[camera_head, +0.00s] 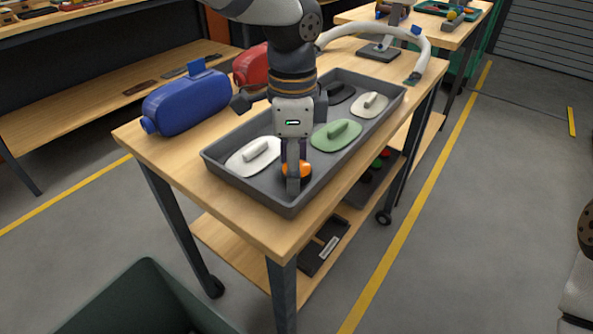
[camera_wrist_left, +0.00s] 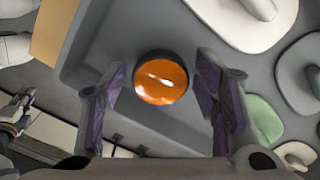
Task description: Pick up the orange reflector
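The orange reflector (camera_head: 304,169) is a round orange disc with a dark rim, lying in the near corner of a grey tray (camera_head: 289,210). My left gripper (camera_head: 293,178) points down over it, and a finger hides part of it in the head view. In the left wrist view the reflector (camera_wrist_left: 161,78) shows whole, between the two spread fingers of the left gripper (camera_wrist_left: 160,82), with a visible gap on each side. The left gripper is open and holds nothing.
The tray also holds a white handled piece (camera_head: 253,156), a green one (camera_head: 336,135), a cream one (camera_head: 370,105) and a dark one (camera_head: 339,92). A blue visor-like object (camera_head: 186,103) and a red one (camera_head: 250,66) stand behind the tray on the wooden table (camera_head: 140,137).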

